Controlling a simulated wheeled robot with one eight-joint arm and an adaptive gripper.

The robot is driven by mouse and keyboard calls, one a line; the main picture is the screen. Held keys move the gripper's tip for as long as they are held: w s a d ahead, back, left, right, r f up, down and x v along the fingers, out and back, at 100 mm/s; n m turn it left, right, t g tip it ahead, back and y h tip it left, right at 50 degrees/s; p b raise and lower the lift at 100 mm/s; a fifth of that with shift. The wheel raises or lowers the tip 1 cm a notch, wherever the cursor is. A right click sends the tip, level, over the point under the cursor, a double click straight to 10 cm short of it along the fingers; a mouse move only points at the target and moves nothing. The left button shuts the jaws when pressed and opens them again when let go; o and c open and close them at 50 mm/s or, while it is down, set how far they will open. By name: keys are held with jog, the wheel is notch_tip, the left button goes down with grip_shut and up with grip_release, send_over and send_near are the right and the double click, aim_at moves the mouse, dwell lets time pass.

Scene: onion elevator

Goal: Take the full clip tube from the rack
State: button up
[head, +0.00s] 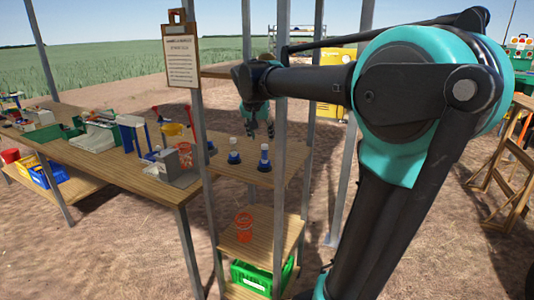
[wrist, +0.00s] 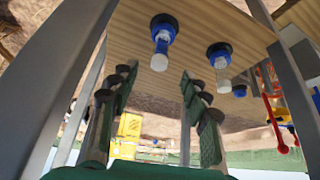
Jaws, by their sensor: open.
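Two upright clip tubes stand on the middle shelf of the rack (head: 287,180). Each has a dark and blue base and a pale top: the left tube (head: 234,152) and the right tube (head: 265,160). In the wrist view, which looks upside down, one tube (wrist: 162,45) shows more blue along its body, and another tube (wrist: 220,63) looks paler. A further blue piece (wrist: 240,90) is partly seen. I cannot tell for sure which is full. My gripper (head: 261,130) is open and empty, above and behind the tubes, partly hidden by a post. It also shows in the wrist view (wrist: 156,82).
Metal posts (head: 280,130) stand close to my arm. A clipboard (head: 181,58) hangs on the rack's left post. An orange coil (head: 243,227) and a green crate (head: 252,278) are lower down. A cluttered workbench (head: 110,165) stands left.

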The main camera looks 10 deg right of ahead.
aim_at(266, 152)
jog(key=x, duration=0.8)
jog(key=w+x, duration=0.1)
jog(key=x, duration=0.3)
jog(key=shift+d+r, duration=0.1)
jog(key=shift+d, duration=0.05)
jog(key=shift+c, duration=0.2)
grip_shut()
